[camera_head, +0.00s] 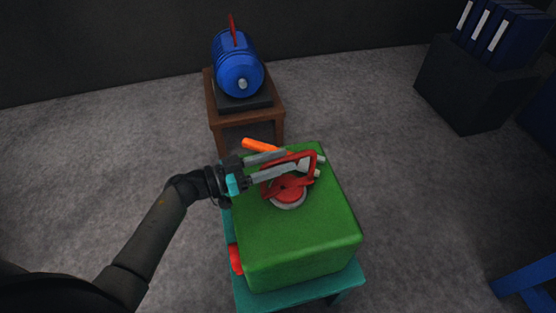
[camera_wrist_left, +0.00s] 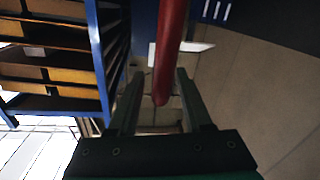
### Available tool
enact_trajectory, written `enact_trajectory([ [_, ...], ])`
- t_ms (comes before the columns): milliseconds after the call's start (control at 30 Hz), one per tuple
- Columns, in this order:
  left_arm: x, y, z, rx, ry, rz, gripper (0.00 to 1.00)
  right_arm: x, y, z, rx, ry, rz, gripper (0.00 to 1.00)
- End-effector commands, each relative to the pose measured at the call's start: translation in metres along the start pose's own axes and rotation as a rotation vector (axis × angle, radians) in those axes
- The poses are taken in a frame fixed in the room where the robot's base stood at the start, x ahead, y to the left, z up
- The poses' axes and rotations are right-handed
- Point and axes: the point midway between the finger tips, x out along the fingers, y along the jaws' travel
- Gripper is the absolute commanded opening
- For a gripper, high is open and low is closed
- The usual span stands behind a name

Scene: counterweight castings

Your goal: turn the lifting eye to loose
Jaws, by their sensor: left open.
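The red lifting eye (camera_head: 290,186) stands on a pale round collar (camera_head: 289,205) on top of the green casting (camera_head: 295,243). My left gripper (camera_head: 297,164) comes in from the left over the casting, with its two long fingers reaching across the eye's loop. It is open. In the left wrist view a red bar (camera_wrist_left: 170,45), part of the eye, runs between the fingers of the left gripper (camera_wrist_left: 160,78), with a gap visible on each side. Whether a finger touches the bar cannot be told. My right gripper is not in view.
The casting rests on a teal table (camera_head: 290,297). An orange rod (camera_head: 262,148) lies behind the fingers, and a red object (camera_head: 236,259) sits at the casting's left side. A blue motor (camera_head: 238,70) stands on a brown stand behind. Blue binders (camera_head: 505,32) top a dark cabinet at right.

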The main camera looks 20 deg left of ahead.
Motion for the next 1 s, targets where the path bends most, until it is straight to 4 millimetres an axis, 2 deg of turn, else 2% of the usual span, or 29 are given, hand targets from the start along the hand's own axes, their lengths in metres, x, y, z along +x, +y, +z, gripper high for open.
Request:
enact_trajectory([
  [67, -0.0001, 0.0001, 0.0, 0.0, 0.0, 0.0, 0.47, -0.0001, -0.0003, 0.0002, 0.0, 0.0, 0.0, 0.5],
  [500, -0.0004, 0.0003, 0.0003, 0.0, 0.0, 0.001, 0.0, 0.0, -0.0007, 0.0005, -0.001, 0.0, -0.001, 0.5],
  [1000, -0.0005, 0.0006, 0.0006, -0.001, -0.001, 0.002, 0.0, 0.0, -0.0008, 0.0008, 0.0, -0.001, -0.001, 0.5],
])
